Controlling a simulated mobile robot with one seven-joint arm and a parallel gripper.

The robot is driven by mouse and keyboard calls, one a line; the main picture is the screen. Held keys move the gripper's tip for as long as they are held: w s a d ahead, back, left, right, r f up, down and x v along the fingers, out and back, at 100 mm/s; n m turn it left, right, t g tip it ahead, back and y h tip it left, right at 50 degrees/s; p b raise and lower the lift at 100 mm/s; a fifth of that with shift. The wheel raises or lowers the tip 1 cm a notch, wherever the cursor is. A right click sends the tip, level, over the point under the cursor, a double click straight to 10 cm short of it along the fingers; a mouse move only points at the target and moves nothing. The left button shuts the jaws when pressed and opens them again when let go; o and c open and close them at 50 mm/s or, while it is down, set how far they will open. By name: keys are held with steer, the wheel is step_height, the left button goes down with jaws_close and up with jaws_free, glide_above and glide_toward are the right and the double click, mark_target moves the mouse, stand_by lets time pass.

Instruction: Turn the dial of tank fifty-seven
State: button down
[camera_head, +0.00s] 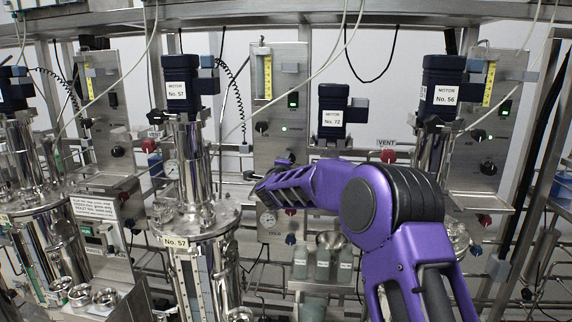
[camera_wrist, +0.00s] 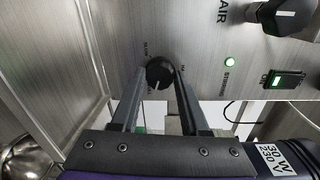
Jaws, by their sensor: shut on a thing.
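Tank No. 57 (camera_head: 178,240) stands left of centre in the head view, with its dark motor (camera_head: 190,88) labelled No. 57 above. A metal control panel (camera_head: 292,70) is behind and to its right. In the wrist view a round black dial (camera_wrist: 158,78) sits on the panel (camera_wrist: 110,40), with small lettering around it. My gripper (camera_wrist: 162,71) has one finger on each side of the dial and is shut on it. The dial's pointer direction is too small to tell. In the head view my purple arm covers the dial and the fingertips.
In the wrist view, a larger black knob (camera_wrist: 284,15) marked AIR, a lit green lamp (camera_wrist: 229,62) and a green switch (camera_wrist: 284,80) are right of the dial. A dark motor body (camera_wrist: 280,155) lies close at lower right. Tank No. 56's motor (camera_head: 443,85) stands at right.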

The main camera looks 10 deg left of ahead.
steer(key=shift+m, duration=1.1)
steer(key=shift+c, duration=2)
jaws_free()
steer(key=shift+s, duration=0.1)
steer(key=s, duration=1.7)
steer(key=shift+r, duration=0.4)
steer(key=shift+s, duration=0.1)
